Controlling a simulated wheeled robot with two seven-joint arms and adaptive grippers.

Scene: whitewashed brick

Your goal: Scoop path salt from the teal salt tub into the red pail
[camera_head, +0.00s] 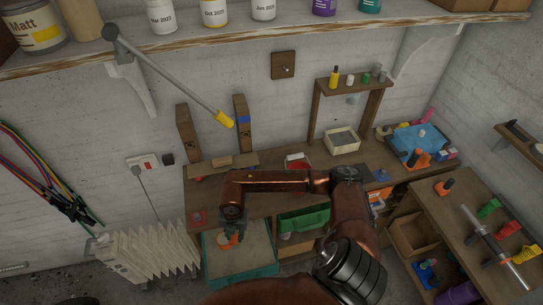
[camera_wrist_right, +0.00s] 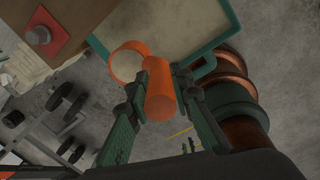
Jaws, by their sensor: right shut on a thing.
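The teal salt tub (camera_head: 276,270) stands at the front left of the workbench, with pale salt (camera_head: 236,262) inside; its teal rim also shows in the wrist view (camera_wrist_right: 207,70). My right gripper (camera_head: 231,230) is over the tub, shut on the handle of an orange scoop (camera_head: 226,241). In the wrist view the scoop handle (camera_wrist_right: 160,98) sits between the fingertips (camera_wrist_right: 160,85). The round scoop bowl looks pale inside; I cannot tell whether that is salt. The red pail (camera_head: 304,164) is on the bench behind my right forearm, partly hidden. My left gripper is out of view.
A green bin (camera_head: 304,219) is right of the tub. A pale tray (camera_head: 342,142) sits beyond the pail.

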